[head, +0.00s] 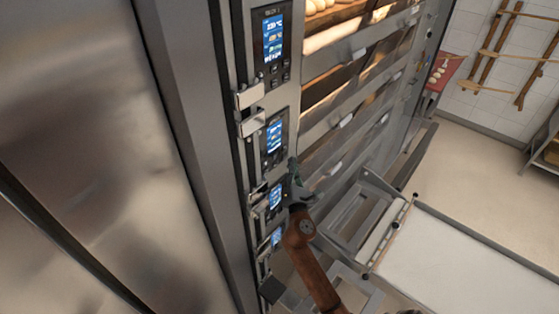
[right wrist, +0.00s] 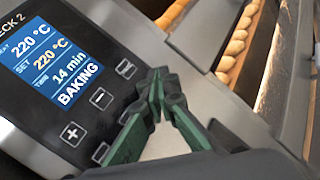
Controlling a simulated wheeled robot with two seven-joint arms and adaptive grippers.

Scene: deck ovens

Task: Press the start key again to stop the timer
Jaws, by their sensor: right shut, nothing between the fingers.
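The control panel of deck 2 (right wrist: 30,105) fills the left of the right wrist view. Its lit display (right wrist: 55,60) reads 220 °C, set 220 °C, 14 min and BAKING. Beside it are a plus key (right wrist: 73,134), a minus key (right wrist: 101,98) and other small keys (right wrist: 125,69), whose symbols I cannot read well enough to tell the start key. My right gripper (right wrist: 157,88) has green fingers, shut and empty, with tips just right of the keys; contact is not clear. In the head view my right gripper (head: 293,165) is by the oven's panel column. My left gripper is not in view.
More oven panels (head: 273,38) are stacked above and below. Oven decks with bread (head: 330,12) lie to the right. A metal frame (head: 360,215) and a pale-topped table (head: 460,265) stand lower right. A large steel surface (head: 90,130) fills the left.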

